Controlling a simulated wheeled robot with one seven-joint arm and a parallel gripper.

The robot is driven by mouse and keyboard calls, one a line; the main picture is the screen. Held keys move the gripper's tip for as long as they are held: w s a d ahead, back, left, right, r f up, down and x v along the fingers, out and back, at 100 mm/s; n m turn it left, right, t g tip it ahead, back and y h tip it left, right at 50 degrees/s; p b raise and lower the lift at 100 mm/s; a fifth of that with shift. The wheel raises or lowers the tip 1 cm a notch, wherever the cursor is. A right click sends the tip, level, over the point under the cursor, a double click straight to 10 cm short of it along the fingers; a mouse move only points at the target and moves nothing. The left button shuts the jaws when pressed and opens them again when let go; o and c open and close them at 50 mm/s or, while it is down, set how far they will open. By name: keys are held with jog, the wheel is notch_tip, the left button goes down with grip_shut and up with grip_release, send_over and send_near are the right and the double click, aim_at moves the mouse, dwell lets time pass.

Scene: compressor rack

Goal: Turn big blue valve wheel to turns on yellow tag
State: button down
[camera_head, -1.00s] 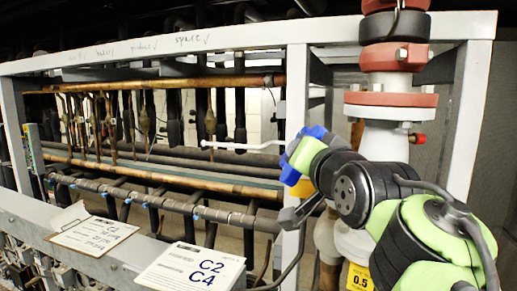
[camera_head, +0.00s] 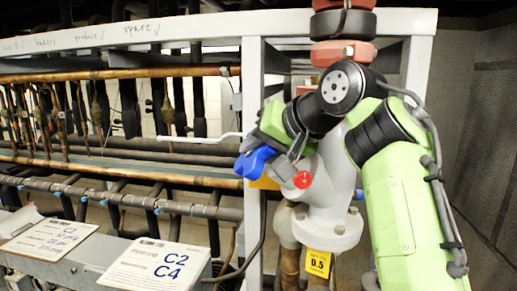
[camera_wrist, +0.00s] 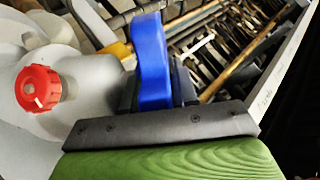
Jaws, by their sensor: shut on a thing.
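The blue valve wheel (camera_head: 254,162) is at the left of the white valve body (camera_head: 335,180), partly hidden by my gripper. My gripper (camera_head: 262,150) is shut on it. In the wrist view, a rounded blue section of the wheel (camera_wrist: 152,60) stands between the dark jaws; the rest of the wheel is hidden. The yellow tag (camera_head: 318,263) hangs low on the valve's flange and reads 0.5; its smaller print is not legible.
A small red knob (camera_head: 302,180) is close to my gripper, and also shows in the wrist view (camera_wrist: 38,88). A grey frame post (camera_head: 252,100) stands beside the valve. A white C2 C4 card (camera_head: 158,270) and pipes are at left.

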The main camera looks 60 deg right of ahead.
jog(key=shift+r+g+y, duration=0.1)
jog(key=shift+g+y, duration=0.3)
jog(key=shift+y, duration=0.3)
jog(key=c, duration=1)
grip_release()
jog(key=shift+n, duration=0.3)
jog(key=shift+o, duration=0.2)
